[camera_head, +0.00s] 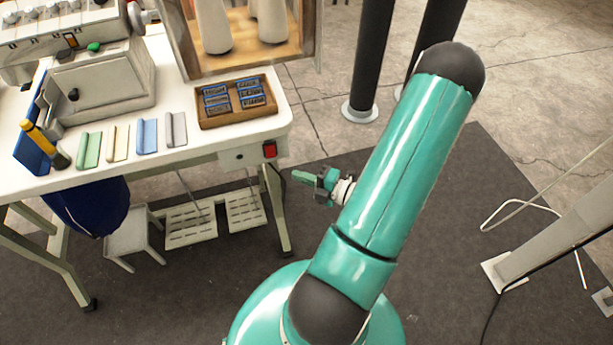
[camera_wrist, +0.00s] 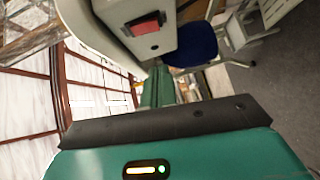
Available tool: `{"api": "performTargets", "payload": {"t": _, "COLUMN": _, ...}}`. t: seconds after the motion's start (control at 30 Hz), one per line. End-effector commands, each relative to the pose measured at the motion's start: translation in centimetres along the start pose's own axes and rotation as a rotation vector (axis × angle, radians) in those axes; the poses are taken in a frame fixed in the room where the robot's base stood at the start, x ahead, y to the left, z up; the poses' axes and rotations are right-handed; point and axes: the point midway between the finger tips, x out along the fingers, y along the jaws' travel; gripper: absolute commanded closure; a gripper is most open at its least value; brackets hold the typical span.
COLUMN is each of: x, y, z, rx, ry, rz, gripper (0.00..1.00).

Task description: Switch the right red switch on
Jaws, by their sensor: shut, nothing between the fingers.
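A red switch (camera_head: 269,149) sits on a pale box under the right front edge of the white sewing table. In the wrist view the red switch (camera_wrist: 146,25) is close, on the end of its pale box, near the top of the picture. My gripper (camera_head: 297,176) is to the right of the switch in the head view, pointing left, apart from it. In the wrist view my gripper (camera_wrist: 158,86) shows as green fingers shut together and empty, just below the box. I cannot tell the switch's position.
The white table (camera_head: 225,143) holds a sewing machine (camera_head: 105,85), folded cloths, and a wooden tray (camera_head: 203,121) of blue-edged labels. Pedals (camera_head: 190,225) and a small stool (camera_head: 133,238) stand under it. A blue seat (camera_wrist: 195,45) shows beyond my fingers. The dark mat (camera_head: 420,260) is open.

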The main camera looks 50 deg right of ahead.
Motion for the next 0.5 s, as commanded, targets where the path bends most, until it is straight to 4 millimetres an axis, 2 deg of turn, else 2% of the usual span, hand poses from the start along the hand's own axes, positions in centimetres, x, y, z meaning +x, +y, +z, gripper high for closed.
{"api": "performTargets", "payload": {"t": 0.3, "x": 6.6, "y": 0.0, "z": -0.2, "rx": 0.001, "ry": 0.004, "rz": 0.002, "gripper": 1.0}}
{"api": "performTargets", "payload": {"t": 0.5, "x": 8.4, "y": 0.0, "z": 2.1, "rx": 0.0, "ry": 0.001, "rz": 0.001, "gripper": 1.0}}
